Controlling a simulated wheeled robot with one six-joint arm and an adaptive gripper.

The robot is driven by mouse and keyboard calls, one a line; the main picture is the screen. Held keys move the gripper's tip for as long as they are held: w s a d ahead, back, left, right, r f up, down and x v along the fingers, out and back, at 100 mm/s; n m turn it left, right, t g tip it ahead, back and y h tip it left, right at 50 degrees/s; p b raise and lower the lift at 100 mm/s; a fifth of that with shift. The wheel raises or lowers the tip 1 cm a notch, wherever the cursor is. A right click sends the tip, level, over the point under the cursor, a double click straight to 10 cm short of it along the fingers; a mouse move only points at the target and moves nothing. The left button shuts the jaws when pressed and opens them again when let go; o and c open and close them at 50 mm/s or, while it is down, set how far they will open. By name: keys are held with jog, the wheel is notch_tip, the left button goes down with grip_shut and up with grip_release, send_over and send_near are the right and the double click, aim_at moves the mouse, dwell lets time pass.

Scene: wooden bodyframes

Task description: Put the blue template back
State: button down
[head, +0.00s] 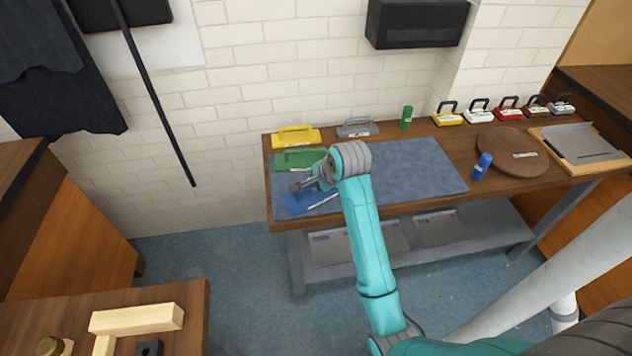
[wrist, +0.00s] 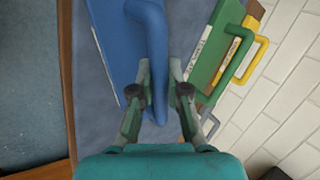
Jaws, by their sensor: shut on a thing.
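The blue template (head: 308,203) lies at the left front of the grey-blue mat on the workbench. In the wrist view the blue template (wrist: 118,38) shows its flat plate and its raised blue handle (wrist: 156,60). My gripper (head: 300,186) is over the template; in the wrist view my gripper (wrist: 160,85) has its fingers on either side of the handle, shut on it. The template seems to lie flat on or just over the mat; I cannot tell which. My arm hides part of the mat behind it.
The green template (head: 300,160) lies just behind, with the yellow template (head: 296,138) and a grey template (head: 357,128) along the wall. A green bottle (head: 406,118), blue bottle (head: 482,166) and round brown board (head: 512,152) stand right. The right part of the mat (head: 420,165) is clear.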

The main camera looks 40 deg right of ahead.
jog(key=c, duration=1.2)
grip_release()
jog(key=shift+f, duration=0.1)
jog(key=shift+o, duration=0.2)
